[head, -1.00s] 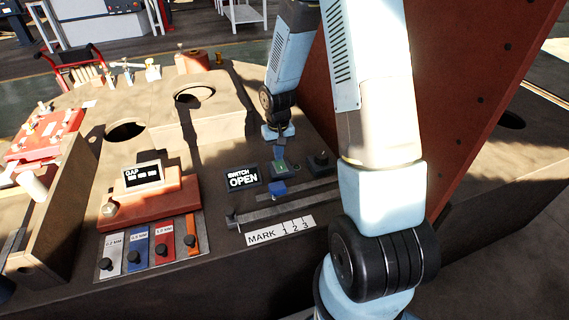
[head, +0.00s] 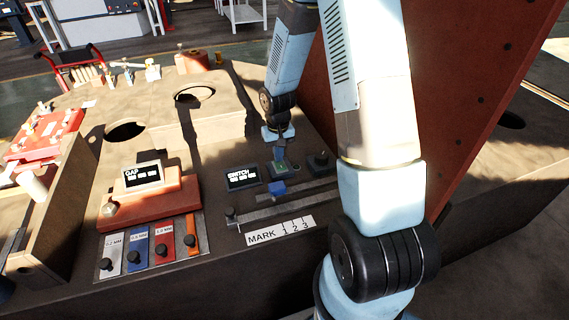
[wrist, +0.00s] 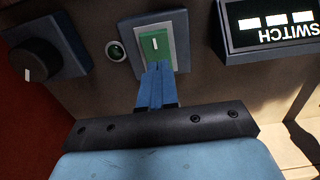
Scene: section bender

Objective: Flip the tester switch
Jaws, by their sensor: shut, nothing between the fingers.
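The tester switch is a green rocker (wrist: 154,46) with a white mark, set in a pale frame on a grey-blue plate. In the head view the switch (head: 279,167) shows small just below my gripper (head: 281,152). In the wrist view my gripper (wrist: 155,72) is shut and empty, its blue fingertips over the near edge of the rocker. I cannot tell whether they touch it. The switch display (head: 243,178) reads SWITCH with three blank bars; it also shows upside down in the wrist view (wrist: 276,22).
A slider rail with a blue block (head: 278,188), a MARK label (head: 280,230) and a GAP display (head: 142,175) lie nearby. A tall red panel (head: 460,100) rises at right.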

